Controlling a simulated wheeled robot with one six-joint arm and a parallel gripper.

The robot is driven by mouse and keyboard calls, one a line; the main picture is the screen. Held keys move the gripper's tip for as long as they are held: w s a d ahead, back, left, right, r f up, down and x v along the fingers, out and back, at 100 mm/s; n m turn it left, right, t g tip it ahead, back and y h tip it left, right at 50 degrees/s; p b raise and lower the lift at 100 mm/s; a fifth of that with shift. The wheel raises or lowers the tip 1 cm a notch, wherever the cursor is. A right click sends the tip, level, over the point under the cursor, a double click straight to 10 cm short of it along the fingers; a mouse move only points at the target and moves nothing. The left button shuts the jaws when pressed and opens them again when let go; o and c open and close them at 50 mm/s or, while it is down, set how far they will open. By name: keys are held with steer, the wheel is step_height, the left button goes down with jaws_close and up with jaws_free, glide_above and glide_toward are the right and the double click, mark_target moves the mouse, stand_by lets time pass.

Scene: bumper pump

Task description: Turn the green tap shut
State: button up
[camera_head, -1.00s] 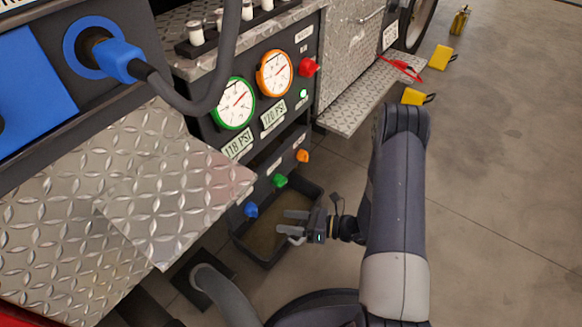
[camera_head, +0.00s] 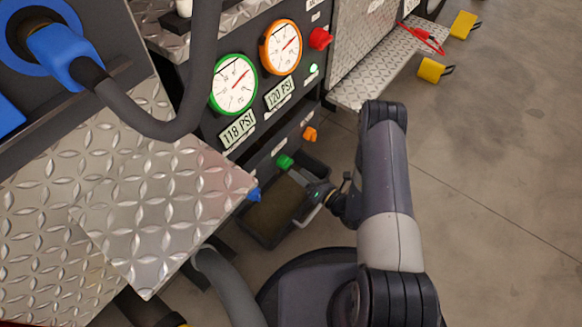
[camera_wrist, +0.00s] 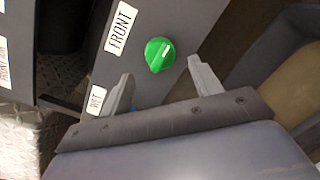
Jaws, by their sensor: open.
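The green tap (camera_head: 284,161) sits on the dark lower panel, between the blue tap (camera_head: 254,194) and the orange tap (camera_head: 310,134). In the wrist view the green tap (camera_wrist: 160,55) has a white mark on its knob and lies just beyond my fingertips, roughly between them. My gripper (camera_wrist: 163,75) is open, with one finger on either side of the tap's line, and nothing is between the fingers. In the head view my gripper (camera_head: 297,176) reaches the panel close to the green tap; contact cannot be told.
A label reading FRONT (camera_wrist: 121,27) is beside the tap. A dark bin (camera_head: 262,238) stands on the floor below. The tread-plate step (camera_head: 160,215) juts out at the left, and a grey hose (camera_head: 228,285) runs below it. Open floor (camera_head: 500,190) is at the right.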

mark_target(289, 166)
steer(key=shift+b+x, duration=0.4)
steer(key=shift+x, duration=2.1)
steer(key=shift+c, duration=0.6)
steer(key=c, duration=0.8)
steer(key=shift+c, duration=0.2)
steer(key=shift+f+n+b, duration=0.1)
steer(key=shift+n+b, duration=0.2)
steer(key=shift+n+g+y+b, duration=0.15)
steer(key=shift+n+y+b, duration=0.3)
steer(key=shift+n+b, duration=2.9)
steer(key=shift+n+g+y+b, duration=0.15)
steer(key=shift+n+y+b, duration=0.45)
steer(key=shift+n, duration=5.25)
